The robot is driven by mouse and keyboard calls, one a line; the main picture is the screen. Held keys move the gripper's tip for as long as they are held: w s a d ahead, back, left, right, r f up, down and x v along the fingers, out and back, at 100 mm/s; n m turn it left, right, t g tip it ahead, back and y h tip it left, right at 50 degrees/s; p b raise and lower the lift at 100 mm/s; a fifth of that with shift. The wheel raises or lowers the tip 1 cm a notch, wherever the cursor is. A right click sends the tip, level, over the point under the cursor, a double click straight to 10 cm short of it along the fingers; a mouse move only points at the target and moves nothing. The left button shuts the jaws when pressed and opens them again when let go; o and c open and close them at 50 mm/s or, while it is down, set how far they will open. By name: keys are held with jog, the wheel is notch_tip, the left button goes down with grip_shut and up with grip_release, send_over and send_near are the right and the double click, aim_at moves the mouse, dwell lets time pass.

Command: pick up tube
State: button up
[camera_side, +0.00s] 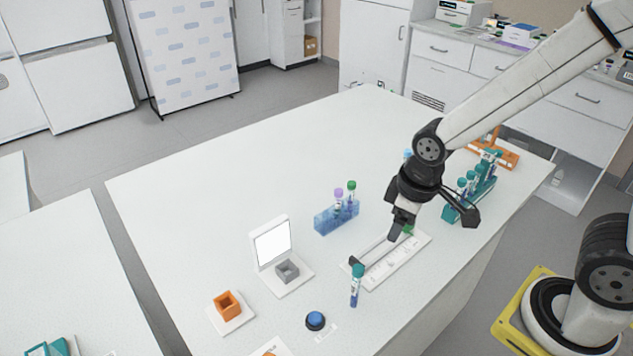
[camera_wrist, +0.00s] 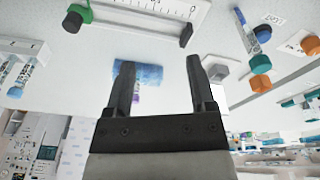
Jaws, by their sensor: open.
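My gripper (camera_side: 399,228) is over the white scaled track (camera_side: 385,266), near its far end. In the wrist view its two fingers (camera_wrist: 160,64) are apart with nothing held between them. A teal-capped tube (camera_side: 356,285) stands at the track's near end, clear of my gripper; a tube (camera_wrist: 243,22) shows at upper right in the wrist view. A green piece (camera_side: 408,230) is at the track's far end, partly hidden by my gripper; it also shows in the wrist view (camera_wrist: 79,13).
A blue rack (camera_side: 330,222) holds tubes with purple and green caps. A teal rack (camera_side: 468,205) with several tubes stands right of my gripper. A grey holder (camera_side: 287,273), an orange holder (camera_side: 227,304) and a blue button (camera_side: 315,320) lie near the front. The table's back left is clear.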

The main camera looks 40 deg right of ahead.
aim_at(359, 268)
jog(key=a+n, duration=0.3)
jog(key=s+a+r+n+g, duration=0.1)
jog(key=a+n, duration=0.3)
jog(key=a+r+n, duration=0.1)
jog(key=a+n, duration=0.2)
jog(key=a, duration=0.1)
jog(key=shift+s+a+r+n+g, duration=0.15)
jog(key=shift+r+n+g, duration=0.15)
jog(key=shift+g, duration=0.1)
jog(key=shift+f, duration=0.1)
jog(key=shift+f, duration=1.3)
jog(key=shift+f, duration=0.1)
jog(key=shift+f, duration=2.5)
grip_shut()
